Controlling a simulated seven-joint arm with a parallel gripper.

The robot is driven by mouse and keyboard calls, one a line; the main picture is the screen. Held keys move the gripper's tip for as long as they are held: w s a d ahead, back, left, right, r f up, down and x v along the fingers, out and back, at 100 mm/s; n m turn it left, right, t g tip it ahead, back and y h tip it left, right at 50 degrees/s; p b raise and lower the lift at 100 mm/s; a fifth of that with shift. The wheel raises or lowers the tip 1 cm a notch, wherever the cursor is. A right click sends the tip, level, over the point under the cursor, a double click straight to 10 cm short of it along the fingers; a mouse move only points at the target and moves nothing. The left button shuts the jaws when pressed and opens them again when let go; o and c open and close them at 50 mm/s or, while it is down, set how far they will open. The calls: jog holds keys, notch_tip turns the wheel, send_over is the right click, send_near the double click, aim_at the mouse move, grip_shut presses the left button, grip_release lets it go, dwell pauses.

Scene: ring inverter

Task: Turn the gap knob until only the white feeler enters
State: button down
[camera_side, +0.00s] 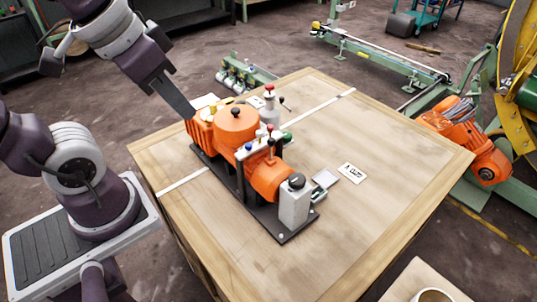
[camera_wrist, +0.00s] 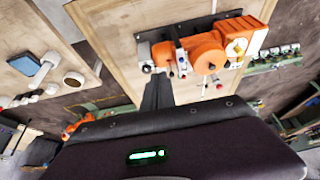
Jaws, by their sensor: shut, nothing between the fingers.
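The orange machine (camera_side: 236,125) stands on a dark base plate on the wooden table; it also shows upside down in the wrist view (camera_wrist: 208,53). A black knob tops its round drum (camera_side: 235,111), and a dark round knob (camera_side: 297,181) tops the grey box at its near end. Which one is the gap knob I cannot tell. A pale rack (camera_side: 262,143) beside the drum has small blue, red and green tips; a white feeler is not clearly distinguishable. My gripper (camera_side: 188,114) is shut and empty, pointing down by the machine's far left end; contact is unclear. Its fingers show in the wrist view (camera_wrist: 157,92).
A red-topped bottle-like part (camera_side: 269,103) stands behind the machine. The table's right and front areas (camera_side: 380,200) are clear. A green-framed orange motor (camera_side: 465,140) stands beyond the table.

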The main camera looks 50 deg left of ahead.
jog(key=s, duration=0.2)
jog(key=shift+s+d+t, duration=0.25)
jog(key=shift+s+t, duration=0.05)
dwell(0.9)
jog(key=c, duration=1.8)
grip_release()
jog(key=shift+w, duration=0.15)
jog(key=shift+c, duration=0.2)
jog(key=o, duration=0.5)
jog(key=shift+g, duration=0.7)
jog(key=w, duration=0.3)
jog(key=w+a, duration=0.1)
jog(key=w, duration=0.1)
jog(key=shift+w+a+f, duration=0.1)
jog(key=shift+f, duration=0.15)
jog(key=g, duration=0.4)
send_near(249, 144)
jog(key=shift+f, duration=0.15)
notch_tip(249, 144, down, 7)
jog(key=shift+a+r, duration=0.1)
jog(key=shift+f, duration=0.5)
